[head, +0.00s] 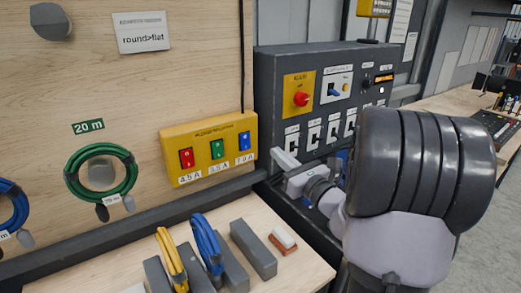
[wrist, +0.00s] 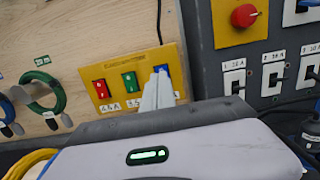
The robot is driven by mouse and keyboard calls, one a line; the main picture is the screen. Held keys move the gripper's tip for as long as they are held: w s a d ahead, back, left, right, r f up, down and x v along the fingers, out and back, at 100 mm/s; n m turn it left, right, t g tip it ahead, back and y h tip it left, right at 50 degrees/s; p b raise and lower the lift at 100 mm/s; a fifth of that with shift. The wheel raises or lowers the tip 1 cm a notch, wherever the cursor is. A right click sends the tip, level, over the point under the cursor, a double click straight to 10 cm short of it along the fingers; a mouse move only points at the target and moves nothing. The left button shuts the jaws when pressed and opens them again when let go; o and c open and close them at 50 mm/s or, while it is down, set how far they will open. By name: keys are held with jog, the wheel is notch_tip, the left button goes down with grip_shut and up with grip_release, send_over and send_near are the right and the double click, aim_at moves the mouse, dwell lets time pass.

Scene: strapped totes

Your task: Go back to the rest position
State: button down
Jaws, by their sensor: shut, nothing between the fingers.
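My gripper (head: 282,160) is in front of the dark control panel (head: 262,75), toward its lower left, with its fingers pointing left. In the wrist view my gripper (wrist: 161,74) has its pale fingers together with nothing between them. There the fingertips overlap the yellow switch box (head: 208,148), near its blue switch, which they partly cover. I cannot tell whether they touch it. My arm covers the lower right of the panel in the head view.
The panel has a red knob (head: 301,99) and a row of breakers (head: 313,134). A green cable coil (head: 101,173) hangs on the wooden wall. Grey blocks (head: 253,249), blue and yellow cables, and a red-and-white block (head: 284,239) stand on the bench below. Floor shows at right.

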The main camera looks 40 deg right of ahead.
jog(key=s+a+n+g+y, duration=0.1)
jog(key=a+n+g+y, duration=0.75)
jog(key=a, duration=1.55)
jog(key=s+a+f+n+g, duration=0.4)
jog(key=s+a+n+g, duration=0.1)
jog(key=s+a+n, duration=0.8)
jog(key=s+d+f+n+h, duration=0.2)
jog(key=s+d+n+h, duration=0.2)
jog(key=s+n, duration=0.3)
jog(key=n+h, duration=0.1)
jog(key=n, duration=0.3)
jog(key=shift+s+d+f, duration=0.15)
jog(key=shift+d+f, duration=0.05)
jog(key=shift+d, duration=0.05)
jog(key=shift+h, duration=0.25)
